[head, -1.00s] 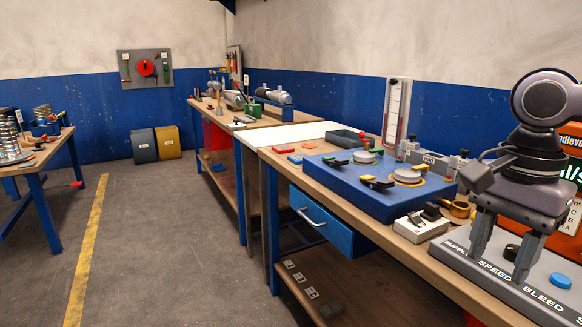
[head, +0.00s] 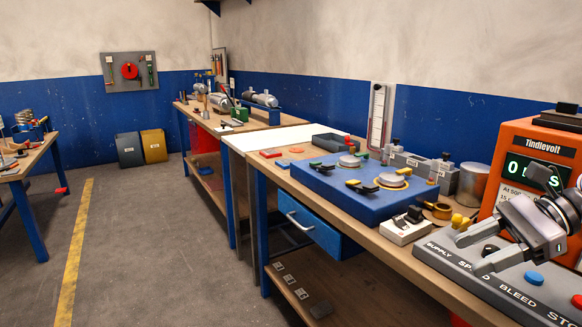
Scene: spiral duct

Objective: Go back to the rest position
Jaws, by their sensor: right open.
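My right gripper (head: 469,254) comes in from the right edge, with its fingers pointing left over the grey control panel (head: 440,254). The fingers are apart and nothing shows between them. I cannot tell whether they touch the panel. The panel carries the words SUPPLY, BLEED and others partly covered, and a blue button (head: 533,278). My left gripper is not in view.
An orange Tindlevolt meter (head: 545,143) stands behind my right gripper. A white switch box (head: 404,230), a brass ring (head: 437,210) and a blue fixture (head: 340,190) lie to the left on the bench.

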